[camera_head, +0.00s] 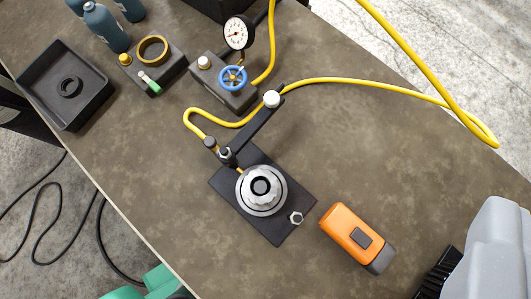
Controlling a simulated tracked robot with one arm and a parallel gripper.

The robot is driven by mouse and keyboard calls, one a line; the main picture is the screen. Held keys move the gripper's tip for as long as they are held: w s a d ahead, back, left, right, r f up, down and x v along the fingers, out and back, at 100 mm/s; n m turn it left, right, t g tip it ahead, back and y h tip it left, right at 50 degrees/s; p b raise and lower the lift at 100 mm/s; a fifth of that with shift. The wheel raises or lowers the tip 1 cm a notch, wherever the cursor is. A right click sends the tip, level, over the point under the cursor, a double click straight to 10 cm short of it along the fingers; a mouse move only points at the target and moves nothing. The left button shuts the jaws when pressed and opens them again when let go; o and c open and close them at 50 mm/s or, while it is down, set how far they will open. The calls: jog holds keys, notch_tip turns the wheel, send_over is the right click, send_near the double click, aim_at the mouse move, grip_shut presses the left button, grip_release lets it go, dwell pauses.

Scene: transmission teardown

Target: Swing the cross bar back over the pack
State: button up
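The cross bar (254,127) is a dark narrow bar with a pale round knob (272,99) at its far end. It runs from a post (226,155) at the upper left of a dark base plate (287,236) and points up and to the right, away from the pack. The pack (261,188) is a silver ringed stack with a dark centre on the plate, uncovered. A second post with a nut (296,217) stands at the plate's lower right. A grey body with a black ridged part (437,275), apparently my gripper, is cut off at lower right, apart from the bar; its fingertips are unclear.
A yellow hose (330,81) curls close around the bar's knob end. A gauge (238,33) and blue-wheeled valve block (233,80) stand behind. An orange tool (357,236) lies right of the plate. A black tray (65,86) is at left. Bare table lies right of the bar.

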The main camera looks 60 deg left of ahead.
jog(key=w+a+f+n+g+p, duration=0.3)
jog(key=w+a+f+n, duration=0.1)
jog(key=w+a+n, duration=0.15)
jog(key=n+g+h+p, duration=0.2)
jog(key=n+g+p, duration=0.65)
jog(key=n, duration=0.85)
send_over(273, 98)
notch_tip(273, 98, down, 18)
jog(key=shift+a+f+b, duration=0.15)
jog(key=shift+f+b, duration=0.5)
jog(key=shift+f, duration=6.25)
grip_shut()
